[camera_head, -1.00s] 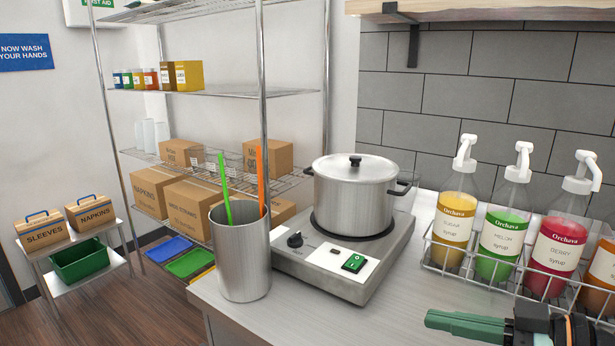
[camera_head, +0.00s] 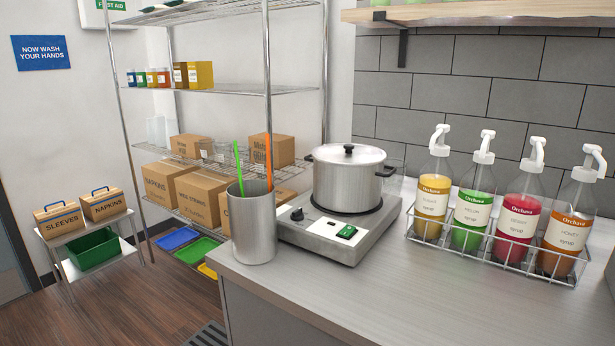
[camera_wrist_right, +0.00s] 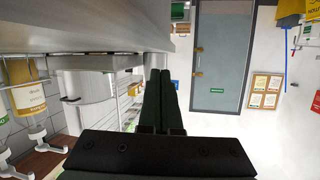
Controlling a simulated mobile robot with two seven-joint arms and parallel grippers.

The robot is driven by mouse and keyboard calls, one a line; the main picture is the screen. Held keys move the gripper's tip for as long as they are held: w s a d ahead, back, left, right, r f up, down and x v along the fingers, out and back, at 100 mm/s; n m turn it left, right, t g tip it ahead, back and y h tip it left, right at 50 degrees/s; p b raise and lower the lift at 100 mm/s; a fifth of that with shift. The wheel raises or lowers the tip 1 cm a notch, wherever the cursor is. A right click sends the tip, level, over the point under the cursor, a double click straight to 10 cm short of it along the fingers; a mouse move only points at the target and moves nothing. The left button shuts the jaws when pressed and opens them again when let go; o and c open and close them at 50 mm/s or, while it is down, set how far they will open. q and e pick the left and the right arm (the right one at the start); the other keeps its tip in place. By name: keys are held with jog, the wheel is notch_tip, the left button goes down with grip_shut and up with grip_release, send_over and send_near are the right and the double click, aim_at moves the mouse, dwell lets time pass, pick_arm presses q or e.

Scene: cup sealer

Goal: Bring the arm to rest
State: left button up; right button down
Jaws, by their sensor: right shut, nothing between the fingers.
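My right gripper (camera_wrist_right: 158,105) shows in the right wrist view, its two dark green fingers pressed together with nothing between them. It is clear of the counter and apart from the objects around it. No gripper shows in the head view, and my left gripper is in neither view.
The counter (camera_head: 400,285) holds a metal cup with stirrers (camera_head: 253,225), a pot (camera_head: 347,182) on a hot plate (camera_head: 318,240), and a rack of syrup bottles (camera_head: 490,250). Its front middle is bare. A wire shelf (camera_head: 225,92) stands behind. A grey door (camera_wrist_right: 220,60) shows in the wrist view.

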jog(key=s+f+m+h+p, duration=0.1)
jog(key=s+f+m+h, duration=0.15)
jog(key=f, duration=0.55)
jog(key=s+f+m+h, duration=0.1)
jog(key=s+f+h, duration=0.15)
jog(key=f, duration=0.45)
jog(key=s+a+f+m+g+h+p, duration=0.1)
jog(key=s+a+f+m+h, duration=0.1)
jog(key=s+f, duration=0.9)
jog(key=shift+s+a+h, duration=0.25)
jog(key=shift+a+h, duration=0.25)
jog(key=shift+a, duration=0.35)
jog(key=c, duration=1.6)
grip_release()
jog(key=shift+m, duration=0.25)
